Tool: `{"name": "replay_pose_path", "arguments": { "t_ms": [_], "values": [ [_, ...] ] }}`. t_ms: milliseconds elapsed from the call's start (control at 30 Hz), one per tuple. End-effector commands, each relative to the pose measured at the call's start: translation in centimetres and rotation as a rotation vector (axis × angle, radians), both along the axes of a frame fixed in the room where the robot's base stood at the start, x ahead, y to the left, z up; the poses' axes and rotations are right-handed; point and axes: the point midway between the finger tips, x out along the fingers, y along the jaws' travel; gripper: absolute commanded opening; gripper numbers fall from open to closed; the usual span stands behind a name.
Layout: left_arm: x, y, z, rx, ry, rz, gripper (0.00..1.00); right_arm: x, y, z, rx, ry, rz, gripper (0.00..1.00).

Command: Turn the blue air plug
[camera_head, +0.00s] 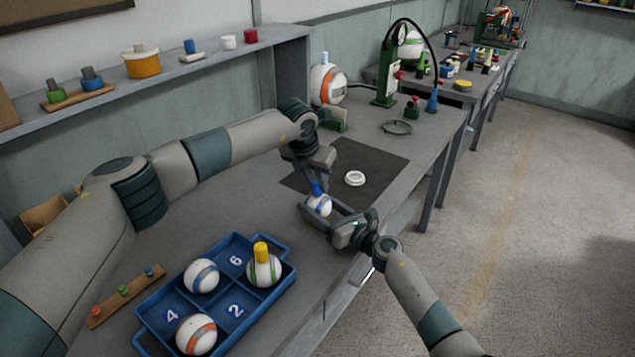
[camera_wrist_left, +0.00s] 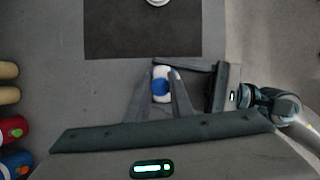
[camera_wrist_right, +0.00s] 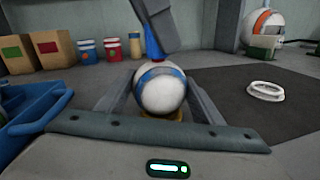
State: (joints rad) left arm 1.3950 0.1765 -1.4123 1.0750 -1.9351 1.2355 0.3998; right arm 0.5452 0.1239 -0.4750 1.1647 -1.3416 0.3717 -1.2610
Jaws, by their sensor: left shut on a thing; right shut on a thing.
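A white ball with a blue band (camera_head: 319,207) is gripped between the fingers of my right gripper (camera_head: 325,213) above the table. It also fills the middle of the right wrist view (camera_wrist_right: 160,93). The blue air plug (camera_head: 317,188) stands on top of the ball; it shows in the right wrist view (camera_wrist_right: 153,45) and from above in the left wrist view (camera_wrist_left: 160,87). My left gripper (camera_head: 316,180) points down from above, its fingers shut around the blue plug. Something yellow (camera_wrist_right: 172,117) shows just under the ball, mostly hidden.
A blue divided tray (camera_head: 285,281) with several balls stands in front. A dark mat (camera_head: 385,161) with a white ring (camera_head: 355,178) lies behind the grippers. A green press (camera_head: 386,85) and another ball (camera_head: 327,85) are farther back. A wooden strip with small plugs (camera_head: 126,296) lies left.

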Motion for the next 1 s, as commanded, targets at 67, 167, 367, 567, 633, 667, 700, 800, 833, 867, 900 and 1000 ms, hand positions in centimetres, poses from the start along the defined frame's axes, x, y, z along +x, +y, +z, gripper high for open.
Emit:
{"name": "replay_pose_path", "arguments": {
  "t_ms": [67, 167, 367, 567, 633, 667, 700, 800, 833, 867, 900, 1000],
  "values": [
    [0.09, 0.02, 0.19, -0.003, -0.002, -0.071, 0.0, -0.03, -0.11, -0.3, -0.002, 0.004, -0.002, 0.38],
    [0.09, 0.03, 0.19, -0.003, -0.001, -0.165, 0.0, -0.03, -0.12, -0.33, -0.003, 0.005, -0.002, 0.38],
    [0.11, -0.02, 0.26, -0.002, -0.003, -0.354, 0.0, -0.04, -0.17, -0.4, -0.003, 0.005, -0.003, 0.38],
    [0.15, -0.06, 0.3, -0.002, -0.004, -0.544, 0.0, -0.05, -0.2, -0.48, -0.004, 0.006, -0.003, 0.38],
    [0.16, -0.03, 0.31, -0.002, -0.004, -0.61, 0.0, -0.05, -0.21, -0.5, -0.004, 0.007, -0.004, 0.38],
    [0.14, -0.06, 0.33, -0.002, -0.004, -0.638, 0.0, -0.05, -0.21, -0.52, -0.004, 0.007, -0.004, 0.38],
    [0.15, -0.08, 0.34, -0.002, -0.004, -0.676, 0.0, -0.06, -0.22, -0.53, -0.004, 0.007, -0.004, 0.38],
    [0.17, -0.07, 0.37, -0.002, -0.004, -0.767, 0.0, -0.06, -0.23, -0.58, -0.005, 0.008, -0.003, 0.38],
    [0.15, -0.1, 0.38, -0.002, -0.005, -0.793, 0.0, -0.07, -0.24, -0.59, -0.005, 0.008, -0.003, 0.38],
    [0.17, -0.13, 0.38, -0.002, -0.006, -0.819, 0.0, -0.07, -0.23, -0.61, -0.005, 0.008, -0.003, 0.38],
    [0.16, -0.14, 0.39, -0.001, -0.006, -0.851, 0.0, -0.07, -0.25, -0.63, -0.005, 0.009, -0.003, 0.38],
    [0.18, -0.14, 0.42, 0.0, -0.007, -0.923, 0.0, -0.08, -0.25, -0.67, -0.005, 0.009, -0.004, 0.38]
  ]
}}
